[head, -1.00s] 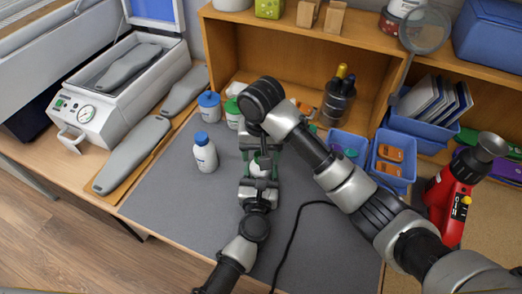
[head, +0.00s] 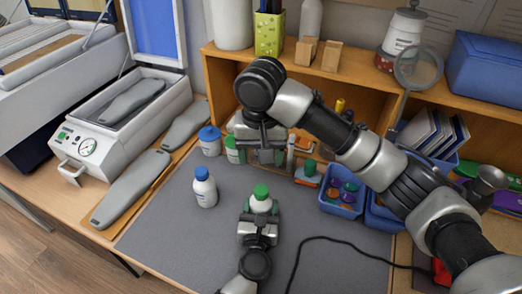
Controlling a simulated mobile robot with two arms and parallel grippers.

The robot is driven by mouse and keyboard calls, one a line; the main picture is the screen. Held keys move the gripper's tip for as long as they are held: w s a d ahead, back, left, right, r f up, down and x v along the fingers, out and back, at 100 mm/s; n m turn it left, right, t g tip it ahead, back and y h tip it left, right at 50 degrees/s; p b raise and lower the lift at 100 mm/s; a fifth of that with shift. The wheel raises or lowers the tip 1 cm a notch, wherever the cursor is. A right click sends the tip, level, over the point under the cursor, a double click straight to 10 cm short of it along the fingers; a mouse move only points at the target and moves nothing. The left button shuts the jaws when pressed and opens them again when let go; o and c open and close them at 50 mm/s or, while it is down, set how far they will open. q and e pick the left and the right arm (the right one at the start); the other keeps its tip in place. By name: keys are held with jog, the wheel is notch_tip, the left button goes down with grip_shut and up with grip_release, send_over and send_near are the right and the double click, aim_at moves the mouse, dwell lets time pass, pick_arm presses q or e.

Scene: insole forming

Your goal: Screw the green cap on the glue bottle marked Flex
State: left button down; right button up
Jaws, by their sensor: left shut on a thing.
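My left gripper (head: 260,210), at the front middle of the grey mat, is shut on a small white bottle (head: 262,206). The bottle stands upright with a green cap (head: 261,191) sitting on its top; whether the cap is tight I cannot tell, and no marking is readable. My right gripper (head: 264,158) hangs behind and above the bottle, apart from the cap. Its fingers look spread, with nothing visible held between them.
A white bottle with a blue cap (head: 204,187) stands on the mat to the left. Blue-lidded (head: 210,141) and green-lidded (head: 233,150) jars stand behind. A blue bin (head: 342,198) holds loose caps. A black cable (head: 330,238) crosses the right of the mat.

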jog(key=shift+r, duration=0.25)
pick_arm(q)
jog(key=shift+c, duration=0.8)
grip_release()
jog(key=shift+s+f, duration=0.1)
jog(key=shift+s, duration=0.25)
jog(key=s+b, duration=0.1)
jog(key=s, duration=0.5)
jog(key=s+a+b, duration=0.1)
jog(key=s, duration=0.3)
jog(key=shift+b, duration=0.35)
pick_arm(e)
notch_tip(320, 180, down, 3)
jog(key=shift+r, duration=0.1)
pick_arm(q)
jog(key=shift+s, duration=0.15)
